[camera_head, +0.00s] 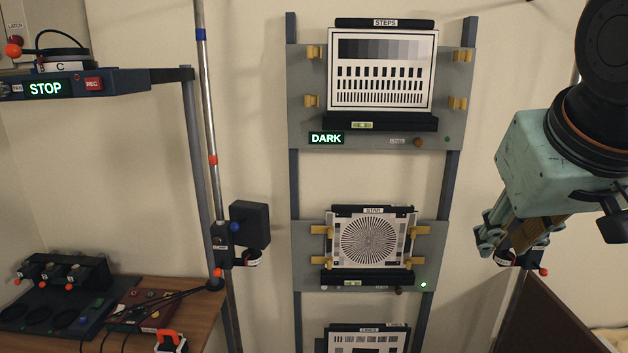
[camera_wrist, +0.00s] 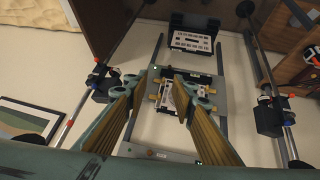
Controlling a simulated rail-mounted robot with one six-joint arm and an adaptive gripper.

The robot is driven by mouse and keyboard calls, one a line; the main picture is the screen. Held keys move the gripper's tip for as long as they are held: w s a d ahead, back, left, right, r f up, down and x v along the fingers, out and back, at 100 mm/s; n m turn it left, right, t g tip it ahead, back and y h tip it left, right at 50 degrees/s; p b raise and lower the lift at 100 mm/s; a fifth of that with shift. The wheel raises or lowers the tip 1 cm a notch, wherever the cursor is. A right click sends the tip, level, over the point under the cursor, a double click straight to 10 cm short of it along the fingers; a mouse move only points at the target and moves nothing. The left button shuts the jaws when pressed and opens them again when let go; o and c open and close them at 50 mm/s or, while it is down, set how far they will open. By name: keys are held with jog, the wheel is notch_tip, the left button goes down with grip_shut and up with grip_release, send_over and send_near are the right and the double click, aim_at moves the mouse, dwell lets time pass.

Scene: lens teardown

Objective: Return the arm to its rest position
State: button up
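My arm hangs in at the right of the head view. My gripper (camera_head: 500,250) points down and left there, in front of the wall to the right of the chart rack. In the wrist view my gripper (camera_wrist: 160,80) has its two yellow-padded fingers spread apart, with nothing held between them. Through the gap the star chart's panel (camera_wrist: 168,98) shows in the background. The fingers hide parts of that panel and of the rack.
A rack holds the STEPS chart (camera_head: 381,72), STAR chart (camera_head: 370,240) and LINES chart (camera_head: 366,340). A pole with a dark lamp box (camera_head: 250,225) stands left of it. A shelf (camera_head: 120,80) reads STOP. A wooden bench (camera_head: 190,312) carries devices and cables. A brown panel (camera_head: 548,318) stands lower right.

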jog(key=s+a+f+g+y+b, duration=0.1)
jog(key=s+a+f, duration=0.3)
jog(key=s, duration=0.4)
jog(key=s+a+f+g+y+b, duration=0.1)
jog(key=s+a+f, duration=0.3)
jog(key=s, duration=0.5)
jog(key=shift+f+n+g, duration=0.4)
jog(key=shift+f, duration=0.3)
